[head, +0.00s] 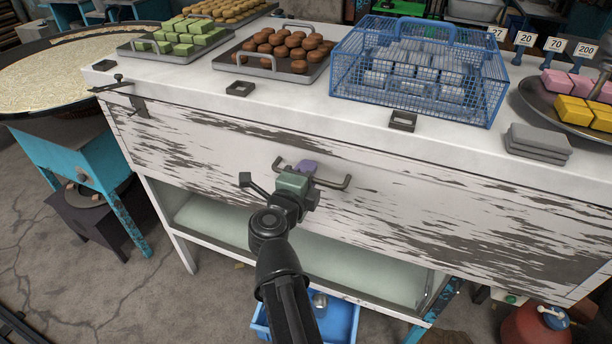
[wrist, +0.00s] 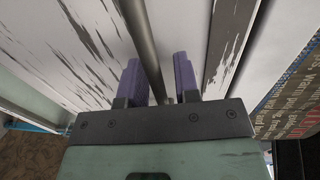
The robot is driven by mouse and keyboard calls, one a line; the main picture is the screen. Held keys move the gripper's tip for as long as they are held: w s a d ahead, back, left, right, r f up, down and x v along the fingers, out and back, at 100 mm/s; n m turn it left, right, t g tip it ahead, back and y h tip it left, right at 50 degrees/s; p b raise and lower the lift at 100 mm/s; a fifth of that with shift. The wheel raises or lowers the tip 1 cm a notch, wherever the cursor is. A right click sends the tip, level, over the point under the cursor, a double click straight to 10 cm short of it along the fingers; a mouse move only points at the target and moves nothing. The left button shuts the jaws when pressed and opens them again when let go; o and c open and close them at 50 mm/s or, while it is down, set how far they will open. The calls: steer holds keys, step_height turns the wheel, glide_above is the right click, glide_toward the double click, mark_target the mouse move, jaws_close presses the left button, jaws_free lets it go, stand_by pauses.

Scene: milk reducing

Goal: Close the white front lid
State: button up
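The white front lid (head: 220,145) is a wide panel with flaking paint on the front of the white counter. A dark bar handle (head: 335,184) runs along its middle. My gripper (head: 306,168) is at the handle, its purple fingers partly hidden by its own body. In the wrist view, the two purple fingers of my gripper (wrist: 158,72) stand apart on either side of the handle bar (wrist: 146,40). A gap shows between the bar and the right finger; contact on the left is unclear. An open space with a pale green surface (head: 225,220) shows below the lid.
On the countertop (head: 300,95) are a blue wire basket (head: 345,85), a tray of brown balls (head: 245,72) and grey slabs (head: 540,143). A blue bin (head: 343,318) sits low under the counter. A red container (head: 530,328) stands at lower right.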

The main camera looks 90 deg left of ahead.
steer(key=shift+o, duration=0.5)
steer(key=shift+d, duration=0.1)
steer(key=f+v, duration=0.1)
steer(key=v, duration=0.9)
steer(key=shift+s+d+r+p, duration=0.25)
steer(key=shift+d+r+p, duration=0.15)
steer(key=shift+r, duration=0.1)
steer(key=shift+a, duration=0.1)
